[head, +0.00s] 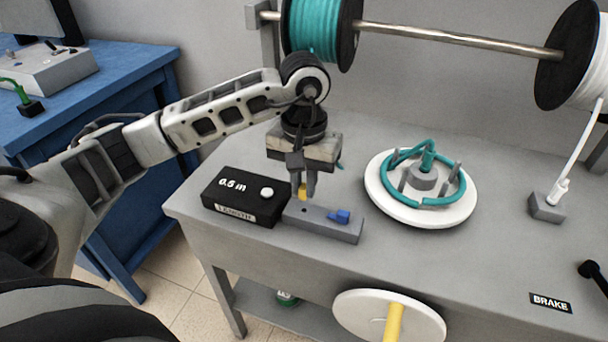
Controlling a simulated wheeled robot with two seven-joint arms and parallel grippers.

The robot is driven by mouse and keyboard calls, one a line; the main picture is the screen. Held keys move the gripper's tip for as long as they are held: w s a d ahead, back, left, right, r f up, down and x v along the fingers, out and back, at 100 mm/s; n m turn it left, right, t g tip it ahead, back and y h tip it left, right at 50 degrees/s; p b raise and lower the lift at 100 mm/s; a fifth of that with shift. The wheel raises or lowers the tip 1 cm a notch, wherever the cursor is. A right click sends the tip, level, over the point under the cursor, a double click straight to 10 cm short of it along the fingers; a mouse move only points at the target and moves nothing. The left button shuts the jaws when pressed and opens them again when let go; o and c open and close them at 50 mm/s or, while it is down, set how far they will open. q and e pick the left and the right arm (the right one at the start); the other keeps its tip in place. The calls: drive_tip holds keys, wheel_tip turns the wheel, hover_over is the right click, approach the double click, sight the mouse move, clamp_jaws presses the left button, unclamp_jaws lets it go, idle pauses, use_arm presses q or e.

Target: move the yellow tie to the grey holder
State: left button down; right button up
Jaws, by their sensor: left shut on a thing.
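The yellow tie (302,193) is a small yellow piece between the fingertips of my left gripper (304,190). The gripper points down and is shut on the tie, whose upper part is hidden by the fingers. The grey holder (316,226) is a low grey block on the bench, with a blue tie (341,216) at its right end. The yellow tie is at the holder's left end, above or at its top; I cannot tell whether they touch. My right gripper is not in view.
A black length box (237,208) stands left of the holder. A white disc (392,206) with a teal coil (428,146) stands to the right. A teal spool (312,25) hangs behind. A small grey block (546,207) takes the white cable.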

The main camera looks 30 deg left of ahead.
sight(304, 199)
use_arm(q)
drive_tip(key=shift+f, duration=0.4)
drive_tip(key=shift+r, duration=0.1)
drive_tip(key=shift+f+b, duration=1.1)
drive_tip(key=shift+f, duration=0.05)
drive_tip(key=shift+f+b, duration=0.65)
drive_tip(key=shift+b, duration=0.1)
idle(0.3)
drive_tip(key=c, duration=1.3)
unclamp_jaws()
drive_tip(key=shift+c, duration=0.2)
